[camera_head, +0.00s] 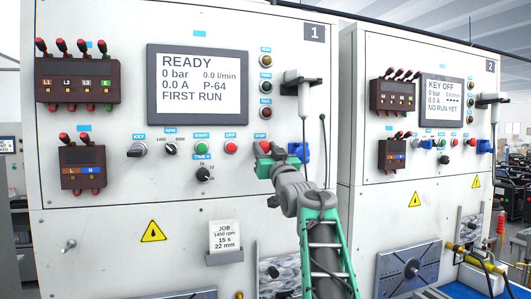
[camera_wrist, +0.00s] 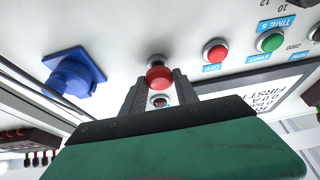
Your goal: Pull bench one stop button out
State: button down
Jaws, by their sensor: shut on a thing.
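Bench one (camera_head: 105,195) is the white cabinet marked 1. Its red stop button shows in the wrist view (camera_wrist: 158,77) as a round red head on a pale base, with the panel close behind it. My gripper (camera_head: 265,151) is at the panel under the STOP label (camera_head: 260,135) and largely covers the button in the head view. In the wrist view my dark fingers (camera_wrist: 157,88) are shut on the button's sides. I cannot tell whether the button is in or out. The screen (camera_head: 197,84) reads READY, 0 bar, 0.0 A and FIRST RUN.
The red OFF button (camera_head: 231,147) and green START button (camera_head: 202,147) are left of my gripper. A blue socket (camera_head: 303,152) and a hanging black cable (camera_head: 323,140) are close on its right. Bench two (camera_head: 380,215) stands further right, its screen (camera_head: 442,92) reading KEY OFF.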

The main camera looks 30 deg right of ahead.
jog(key=c, duration=0.9)
grip_release()
jog(key=shift+s, duration=0.1)
jog(key=shift+c, duration=0.2)
jog(key=shift+s, duration=0.1)
jog(key=b+v, duration=0.4)
jog(key=v, duration=0.3)
jog(key=shift+s+f, duration=0.2)
jog(key=shift+s, duration=0.15)
